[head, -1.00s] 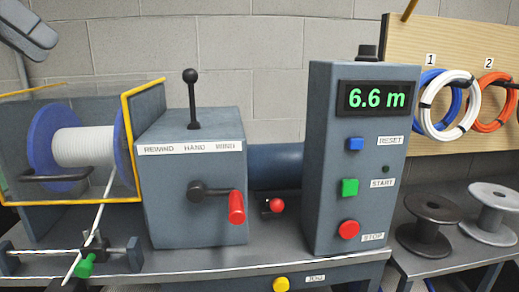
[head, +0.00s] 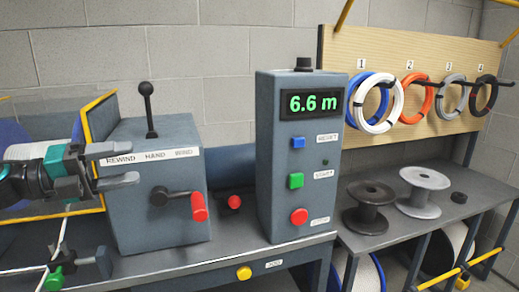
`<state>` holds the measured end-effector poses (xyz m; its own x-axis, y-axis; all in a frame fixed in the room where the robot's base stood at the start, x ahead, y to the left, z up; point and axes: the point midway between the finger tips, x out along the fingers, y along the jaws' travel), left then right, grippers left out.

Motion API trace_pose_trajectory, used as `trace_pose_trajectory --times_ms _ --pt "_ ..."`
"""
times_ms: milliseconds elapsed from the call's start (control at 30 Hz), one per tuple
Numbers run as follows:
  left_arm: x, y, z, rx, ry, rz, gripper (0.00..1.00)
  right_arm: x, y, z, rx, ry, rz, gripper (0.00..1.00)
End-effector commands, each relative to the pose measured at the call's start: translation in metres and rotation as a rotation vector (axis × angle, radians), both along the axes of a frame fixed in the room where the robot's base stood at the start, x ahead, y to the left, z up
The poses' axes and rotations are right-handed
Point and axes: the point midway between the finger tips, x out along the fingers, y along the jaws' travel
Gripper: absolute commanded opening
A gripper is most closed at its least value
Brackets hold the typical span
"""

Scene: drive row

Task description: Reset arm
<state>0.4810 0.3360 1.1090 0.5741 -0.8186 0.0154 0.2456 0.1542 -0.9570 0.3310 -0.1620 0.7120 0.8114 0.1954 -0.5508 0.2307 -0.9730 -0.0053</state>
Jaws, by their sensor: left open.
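My left gripper (head: 128,165) comes in from the left edge, with its two grey fingers apart and nothing between them. It is in front of the rewind box (head: 160,218), near its left side and the yellow-edged guard. The box has a black lever (head: 149,112) on top, standing nearly upright over the label REWIND HAND WIND, and a crank with a red handle (head: 198,207) on its front. The control post (head: 262,190) reads 6.6 m and carries a blue RESET button (head: 298,142), a green START button (head: 296,180) and a red STOP button (head: 299,216). My right gripper is not in view.
The white cable drum (head: 24,152) is partly hidden by my left arm. A green-knobbed clamp (head: 54,277) stands on the bench front. Black (head: 367,212) and grey (head: 424,192) empty spools stand on the right shelf. Coils hang on the wooden board (head: 430,70).

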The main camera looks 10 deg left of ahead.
Motion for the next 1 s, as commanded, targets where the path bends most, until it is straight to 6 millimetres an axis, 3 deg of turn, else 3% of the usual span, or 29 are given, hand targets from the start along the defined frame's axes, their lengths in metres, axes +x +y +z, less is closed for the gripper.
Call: trace_pose_trajectory --times_ms 33,133,267,433,600,700,800,1000 --pt "0.005 -0.009 -0.024 -0.137 0.065 0.039 0.64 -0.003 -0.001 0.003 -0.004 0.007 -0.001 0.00" --pt "0.011 -0.021 -0.073 -0.376 0.198 0.149 0.64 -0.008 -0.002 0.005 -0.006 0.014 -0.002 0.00" --pt "0.005 -0.035 -0.145 -0.661 0.414 0.326 0.64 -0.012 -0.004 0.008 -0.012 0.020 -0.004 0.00" --pt "-0.035 -0.064 -0.247 -0.976 0.756 0.602 0.64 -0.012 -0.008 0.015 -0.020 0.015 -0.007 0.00" --pt "-0.100 -0.110 -0.329 -1.198 1.111 0.862 0.64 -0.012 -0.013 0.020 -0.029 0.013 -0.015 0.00" --pt "-0.133 -0.134 -0.356 -1.271 1.266 0.967 0.64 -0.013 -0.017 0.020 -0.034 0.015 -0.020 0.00" --pt "-0.155 -0.151 -0.370 -1.309 1.365 1.029 0.64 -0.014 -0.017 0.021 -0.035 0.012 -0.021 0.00" --pt "-0.167 -0.160 -0.378 -1.327 1.420 1.063 0.64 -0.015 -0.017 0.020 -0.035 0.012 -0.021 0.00"
